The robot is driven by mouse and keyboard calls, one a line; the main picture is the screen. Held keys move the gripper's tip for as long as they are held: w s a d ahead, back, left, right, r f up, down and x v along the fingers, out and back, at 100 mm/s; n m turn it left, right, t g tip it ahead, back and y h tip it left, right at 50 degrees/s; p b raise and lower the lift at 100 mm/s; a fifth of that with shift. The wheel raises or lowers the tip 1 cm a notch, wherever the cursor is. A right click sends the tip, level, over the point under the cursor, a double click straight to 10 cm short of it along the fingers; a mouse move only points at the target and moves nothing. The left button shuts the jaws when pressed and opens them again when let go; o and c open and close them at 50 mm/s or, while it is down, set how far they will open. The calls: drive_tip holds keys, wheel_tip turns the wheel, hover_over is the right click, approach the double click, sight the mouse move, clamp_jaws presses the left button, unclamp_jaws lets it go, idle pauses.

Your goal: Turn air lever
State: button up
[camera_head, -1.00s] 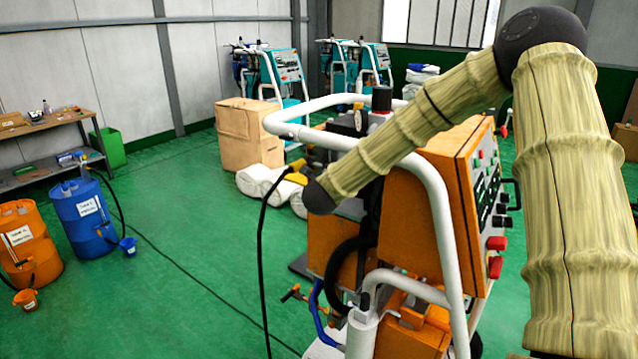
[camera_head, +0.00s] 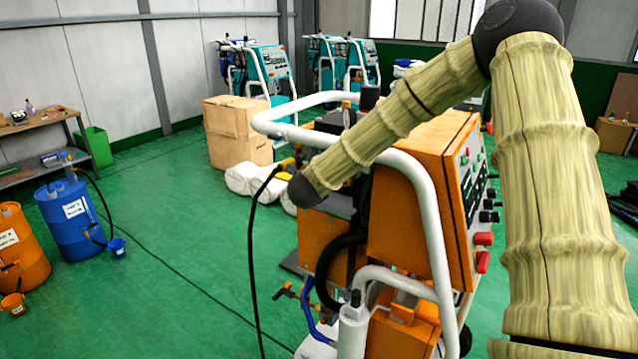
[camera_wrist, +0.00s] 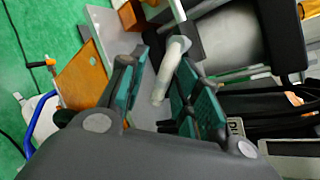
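The orange foam proportioner machine (camera_head: 415,210) with its white tube frame stands in front of me, and my arm reaches over it. My gripper (camera_wrist: 164,60) is hidden in the head view. In the wrist view its two teal-padded fingers are open, with a pale rod-like handle (camera_wrist: 172,68) showing between them. I cannot tell whether the fingers touch it, or whether it is the air lever. A small orange-handled lever (camera_wrist: 40,64) lies apart at the left; a similar one shows low on the machine in the head view (camera_head: 285,290).
A black hose (camera_head: 251,260) and a blue hose (camera_head: 305,305) hang beside the machine. Blue (camera_head: 72,218) and orange (camera_head: 20,248) drums stand at the left. A cardboard box (camera_head: 236,132) and white bags (camera_head: 248,178) are behind. The green floor at left centre is mostly free.

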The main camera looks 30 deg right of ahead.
drive_tip(key=shift+s+d, duration=0.1)
drive_tip(key=shift+d, duration=0.05)
drive_tip(key=v, duration=0.8)
idle(0.4)
drive_tip(key=shift+r, duration=0.1)
